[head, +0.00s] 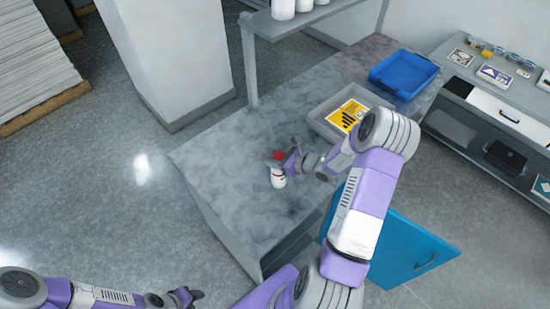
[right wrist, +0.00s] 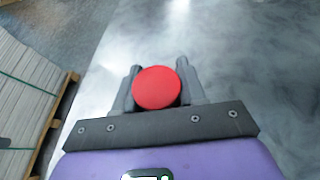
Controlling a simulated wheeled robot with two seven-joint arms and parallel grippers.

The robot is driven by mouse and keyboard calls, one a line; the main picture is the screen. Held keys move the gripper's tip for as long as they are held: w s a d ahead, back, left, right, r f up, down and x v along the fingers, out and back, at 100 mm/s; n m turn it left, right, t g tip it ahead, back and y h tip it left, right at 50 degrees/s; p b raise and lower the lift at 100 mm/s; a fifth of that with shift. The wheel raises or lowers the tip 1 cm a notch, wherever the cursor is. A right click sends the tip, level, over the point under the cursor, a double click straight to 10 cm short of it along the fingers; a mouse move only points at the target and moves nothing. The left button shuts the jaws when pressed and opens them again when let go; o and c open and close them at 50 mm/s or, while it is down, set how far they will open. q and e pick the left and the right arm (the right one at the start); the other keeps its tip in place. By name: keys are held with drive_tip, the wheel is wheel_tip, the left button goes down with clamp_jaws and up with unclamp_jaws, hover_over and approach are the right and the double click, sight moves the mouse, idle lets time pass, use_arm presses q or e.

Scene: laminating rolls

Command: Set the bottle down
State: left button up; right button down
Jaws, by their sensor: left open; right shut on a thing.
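A white bottle (head: 278,178) with a red cap is at the near left part of the grey worktop (head: 215,160) in the head view. My right gripper (head: 284,162) is shut on the bottle near its cap. In the right wrist view the round red cap of the bottle (right wrist: 157,88) sits between the two fingers of my right gripper (right wrist: 158,80). The bottle looks upright. I cannot tell whether its base touches the worktop. My left gripper (head: 188,296) is open and empty, low over the floor at the bottom of the head view.
A grey tray (head: 322,122) with a yellow and black sign and a blue tray (head: 374,77) stand further back on the worktop. A shelf post (head: 250,70) rises at the left rear edge. A blue cabinet door (head: 400,250) hangs open. The worktop around the bottle is clear.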

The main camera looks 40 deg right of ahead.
drive_tip(key=shift+r, duration=0.1)
drive_tip(key=c, duration=0.6)
unclamp_jaws()
drive_tip(key=shift+f, duration=0.2)
drive_tip(key=shift+c, duration=0.2)
drive_tip(key=shift+r, duration=0.25)
drive_tip(key=v, duration=1.2)
drive_tip(key=shift+a+f, duration=0.1)
drive_tip(key=shift+s, duration=0.1)
